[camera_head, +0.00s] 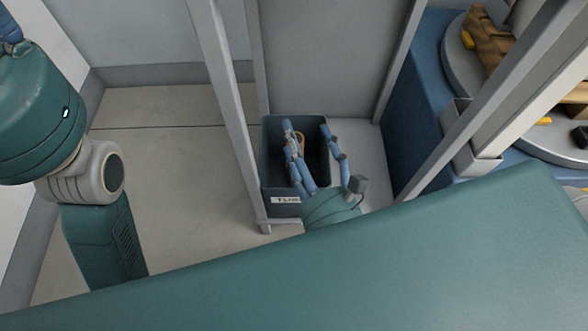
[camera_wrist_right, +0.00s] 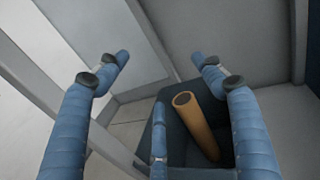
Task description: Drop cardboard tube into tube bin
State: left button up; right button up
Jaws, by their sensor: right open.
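The tube bin (camera_head: 268,180) is a dark open box with a partly hidden white label, standing on the floor inside a grey frame. The brown cardboard tube (camera_wrist_right: 197,124) leans in the bin, its open end up; its lower end is in shadow. In the head view the tube (camera_head: 301,141) shows only as a small bit behind my fingers. My right gripper (camera_head: 306,127) is over the bin with its blue fingers spread. In the right wrist view my right gripper (camera_wrist_right: 160,70) is open, with the tube apart from the fingertips. Of my left gripper (camera_head: 10,28), only a blue bit shows at the top left edge.
Grey posts (camera_head: 226,95) stand left and right of the bin. A blue-sided unit (camera_head: 418,100) with a round grey platform carrying brown items stands to the right. The floor (camera_head: 175,170) left of the frame is clear.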

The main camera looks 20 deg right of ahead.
jog(key=s, duration=0.8)
jog(key=shift+s, duration=0.2)
